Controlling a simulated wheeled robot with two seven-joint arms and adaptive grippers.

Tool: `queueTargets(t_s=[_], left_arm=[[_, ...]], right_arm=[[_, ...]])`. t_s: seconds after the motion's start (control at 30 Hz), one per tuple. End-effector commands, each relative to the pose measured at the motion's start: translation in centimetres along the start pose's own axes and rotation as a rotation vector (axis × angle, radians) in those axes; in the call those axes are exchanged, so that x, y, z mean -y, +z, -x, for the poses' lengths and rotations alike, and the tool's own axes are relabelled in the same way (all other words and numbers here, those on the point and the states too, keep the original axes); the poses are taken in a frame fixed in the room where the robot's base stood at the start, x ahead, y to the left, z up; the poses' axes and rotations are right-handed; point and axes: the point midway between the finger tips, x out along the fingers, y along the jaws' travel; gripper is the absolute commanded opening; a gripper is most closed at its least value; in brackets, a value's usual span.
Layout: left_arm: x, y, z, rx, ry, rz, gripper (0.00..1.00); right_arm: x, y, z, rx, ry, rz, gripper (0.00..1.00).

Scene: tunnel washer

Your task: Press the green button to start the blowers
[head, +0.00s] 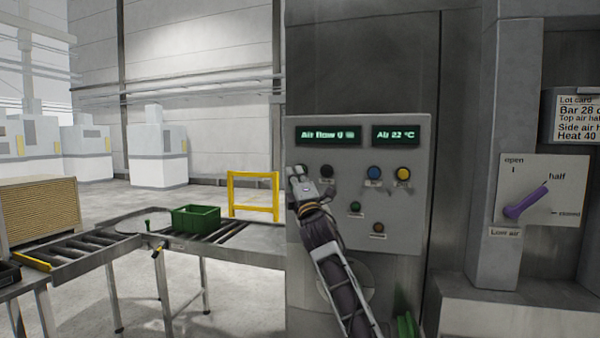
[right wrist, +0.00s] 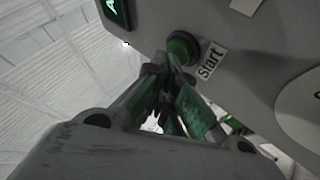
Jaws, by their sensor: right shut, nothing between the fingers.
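The green button (right wrist: 183,47) shows in the right wrist view on the grey control panel (head: 400,222), beside a label reading "Start". In the head view my right gripper (head: 296,172) is in front of the panel's left edge and hides this button. My right gripper is shut and empty. In the right wrist view its fingertips (right wrist: 166,62) are just below the button, very close to it. I cannot tell whether they touch it. The air flow display (head: 328,135) appears to read 0 %. My left gripper is not in view.
Other panel controls are a blue button (head: 374,172), a yellow button (head: 403,173), a dark knob (head: 327,171) and a small green button (head: 355,207). A purple lever (head: 526,203) is at the right. A green crate (head: 196,219) sits on the roller conveyor (head: 95,246) at the left.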

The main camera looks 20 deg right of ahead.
Motion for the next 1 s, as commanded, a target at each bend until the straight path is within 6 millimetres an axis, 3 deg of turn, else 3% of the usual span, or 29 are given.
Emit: queueTargets(t_s=[1.0], left_arm=[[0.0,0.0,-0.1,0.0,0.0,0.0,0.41]], right_arm=[[-0.9,-0.9,1.4,0.001,-0.001,0.001,0.0]])
